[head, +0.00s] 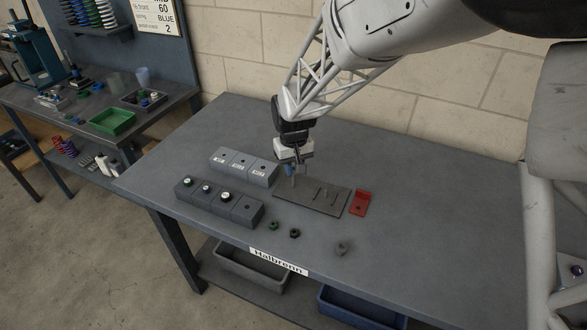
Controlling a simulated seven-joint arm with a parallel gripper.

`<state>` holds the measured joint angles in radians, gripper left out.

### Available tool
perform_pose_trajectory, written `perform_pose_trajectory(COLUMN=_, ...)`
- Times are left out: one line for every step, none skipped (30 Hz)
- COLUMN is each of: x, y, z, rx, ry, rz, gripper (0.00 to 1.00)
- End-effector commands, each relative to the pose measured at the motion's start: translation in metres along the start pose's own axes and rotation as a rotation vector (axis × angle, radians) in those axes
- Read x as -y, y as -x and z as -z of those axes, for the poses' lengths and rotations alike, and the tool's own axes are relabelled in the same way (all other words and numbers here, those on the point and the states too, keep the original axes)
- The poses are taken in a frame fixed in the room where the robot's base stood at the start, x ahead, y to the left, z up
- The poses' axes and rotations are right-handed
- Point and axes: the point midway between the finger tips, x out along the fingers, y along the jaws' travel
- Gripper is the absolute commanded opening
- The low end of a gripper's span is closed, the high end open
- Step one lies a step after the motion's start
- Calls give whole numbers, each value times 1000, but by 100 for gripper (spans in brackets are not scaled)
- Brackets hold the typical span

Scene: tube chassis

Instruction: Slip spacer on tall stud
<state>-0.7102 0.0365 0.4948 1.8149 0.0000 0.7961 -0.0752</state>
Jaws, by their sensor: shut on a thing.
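My gripper (293,173) points down over the left end of a flat dark grey plate (335,207) on the table. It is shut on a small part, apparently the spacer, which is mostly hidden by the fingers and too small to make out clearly. A thin upright post shows just under the fingers at the plate's left end. Other thin studs (319,195) stand on the plate to the right. From this view I cannot tell which stud is the tall one, or whether the held part touches a stud.
A red block (361,202) stands right of the plate. Pale labelled blocks (243,167) and dark blocks (218,201), some with small parts on top, stand left. A green ring (274,226), a black ring (295,233) and a grey part (342,248) lie in front. The table's right side is clear.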

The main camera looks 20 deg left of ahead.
Motion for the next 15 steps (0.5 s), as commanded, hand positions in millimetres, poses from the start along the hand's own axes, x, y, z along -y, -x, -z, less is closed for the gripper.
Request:
perform_pose_trajectory(x=0, y=1, z=0, rx=0, ry=0, rz=0, gripper=0)
perform_pose_trajectory(x=0, y=1, z=0, rx=0, ry=0, rz=0, gripper=0)
perform_pose_trajectory(x=0, y=1, z=0, rx=0, ry=0, rz=0, gripper=0)
perform_pose_trajectory(x=0, y=1, z=0, rx=0, ry=0, rz=0, gripper=0)
perform_pose_trajectory(x=0, y=1, z=0, rx=0, ry=0, rz=0, gripper=0)
perform_pose_trajectory(x=0, y=1, z=0, rx=0, ry=0, rz=0, gripper=0)
perform_pose_trajectory(x=0, y=1, z=0, rx=0, ry=0, rz=0, gripper=0)
perform_pose_trajectory(x=0, y=1, z=0, rx=0, ry=0, rz=0, gripper=0)
perform_pose_trajectory(x=0, y=1, z=0, rx=-1, ry=0, rz=0, gripper=0)
perform_pose_trajectory(x=0, y=1, z=0, rx=-1, ry=0, rz=0, gripper=23)
perform_pose_trajectory(x=0, y=1, z=0, rx=-1, ry=0, rz=0, gripper=28)
perform_pose_trajectory(x=0, y=1, z=0, rx=-1, ry=0, rz=0, gripper=34)
perform_pose_trajectory(x=0, y=1, z=0, rx=-1, ry=0, rz=0, gripper=38)
perform_pose_trajectory(x=0, y=1, z=0, rx=-1, ry=0, rz=0, gripper=43)
perform_pose_trajectory(x=0, y=1, z=0, rx=-1, ry=0, rz=0, gripper=49)
